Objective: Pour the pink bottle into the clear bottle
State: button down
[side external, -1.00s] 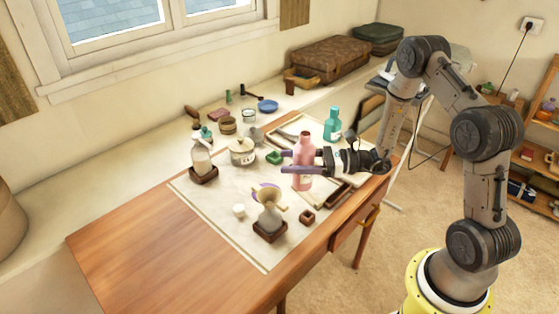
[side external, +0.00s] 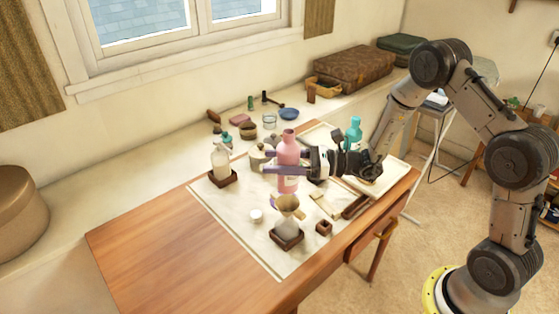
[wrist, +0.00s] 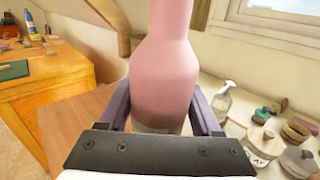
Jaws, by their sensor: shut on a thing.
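The pink bottle (side external: 288,150) is upright between the purple fingers of my gripper (side external: 268,162), which is shut on its body. It appears held above the table mat. In the wrist view the pink bottle (wrist: 165,75) fills the middle, with a finger of my gripper (wrist: 161,108) on each side; its mouth is out of frame. A clear bottle (side external: 287,229) with a funnel (side external: 287,203) in its neck stands in a dark wooden tray (side external: 288,243), nearer the camera than the pink bottle. Another clear bottle (side external: 220,160), with a pump-like top, stands in a wooden tray at the left.
A teal bottle (side external: 353,133) stands behind my gripper at the right. A small white pot (side external: 256,215) and small wooden box (side external: 323,228) flank the funnel bottle. A lidded jar (side external: 257,157) is just left of the pink bottle. The table's left end (side external: 150,245) is bare.

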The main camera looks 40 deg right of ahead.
jog(key=w+d+f+n, duration=0.2)
jog(key=f+n, duration=0.2)
jog(key=n, duration=0.1)
jog(key=w+d+f+n, duration=0.2)
jog(key=f+n, duration=0.3)
jog(key=n, duration=0.1)
jog(key=shift+w+d+f, duration=0.25)
jog(key=shift+f, duration=0.05)
jog(key=shift+f, duration=0.1)
jog(key=shift+f, duration=0.15)
jog(key=shift+d+n, duration=0.1)
jog(key=shift+n, duration=0.3)
